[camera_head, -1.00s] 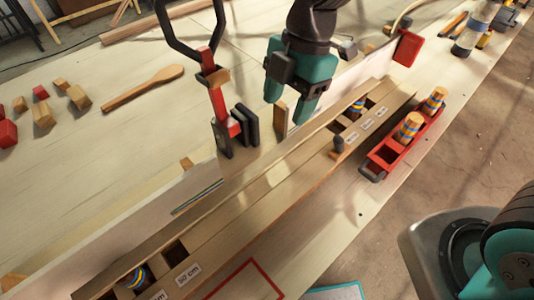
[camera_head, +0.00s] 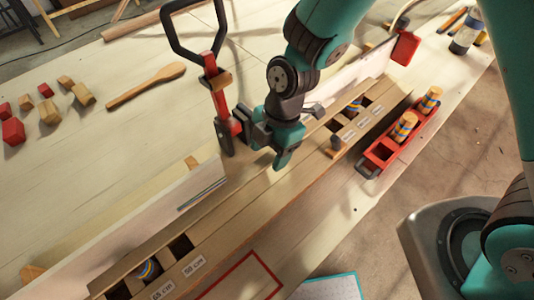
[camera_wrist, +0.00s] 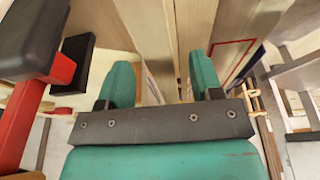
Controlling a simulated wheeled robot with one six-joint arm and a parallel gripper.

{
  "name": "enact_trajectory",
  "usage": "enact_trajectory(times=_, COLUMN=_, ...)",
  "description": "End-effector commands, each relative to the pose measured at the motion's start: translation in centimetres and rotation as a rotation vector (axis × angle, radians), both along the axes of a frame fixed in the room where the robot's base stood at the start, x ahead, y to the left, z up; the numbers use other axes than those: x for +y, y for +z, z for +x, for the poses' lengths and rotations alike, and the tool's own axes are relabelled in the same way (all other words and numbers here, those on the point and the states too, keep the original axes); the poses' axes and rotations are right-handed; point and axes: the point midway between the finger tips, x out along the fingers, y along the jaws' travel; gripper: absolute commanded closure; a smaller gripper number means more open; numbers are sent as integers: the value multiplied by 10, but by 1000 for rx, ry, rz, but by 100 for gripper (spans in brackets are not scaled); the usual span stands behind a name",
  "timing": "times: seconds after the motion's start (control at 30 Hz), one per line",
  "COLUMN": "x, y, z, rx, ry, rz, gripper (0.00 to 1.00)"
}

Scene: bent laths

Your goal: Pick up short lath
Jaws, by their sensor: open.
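My gripper (camera_head: 280,156) is low over the long wooden rack, just right of a red-and-black clamp (camera_head: 219,105). In the wrist view its two teal fingers (camera_wrist: 161,80) are apart. A pale upright wooden piece (camera_wrist: 147,35) shows beyond and between the fingers; I cannot tell for sure whether it is the short lath. No contact with it shows. In the head view my gripper hides the spot where that piece stands. The rack (camera_head: 225,225) has dark slots with length labels, one reading 50 cm.
A red carrier (camera_head: 385,155) with striped rolls stands right of the rack. The clamp's black pads (camera_wrist: 75,62) are close to the left finger.

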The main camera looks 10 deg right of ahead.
Motion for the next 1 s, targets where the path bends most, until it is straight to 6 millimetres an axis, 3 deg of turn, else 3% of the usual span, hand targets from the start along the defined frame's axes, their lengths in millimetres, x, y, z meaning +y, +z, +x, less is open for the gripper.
enact_trajectory(times=0.17, x=0, y=0, z=0, rx=-1, ry=0, rz=1, gripper=40)
enact_trajectory(times=0.4, x=0, y=0, z=0, rx=-1, ry=0, rz=1, gripper=93)
enact_trajectory(times=0.5, x=0, y=0, z=0, rx=-1, ry=0, rz=1, gripper=99)
enact_trajectory(times=0.77, x=0, y=3, z=0, rx=-2, ry=-1, rz=1, gripper=99)
enact_trajectory(times=1.0, x=0, y=29, z=1, rx=-6, ry=-1, rz=4, gripper=99)
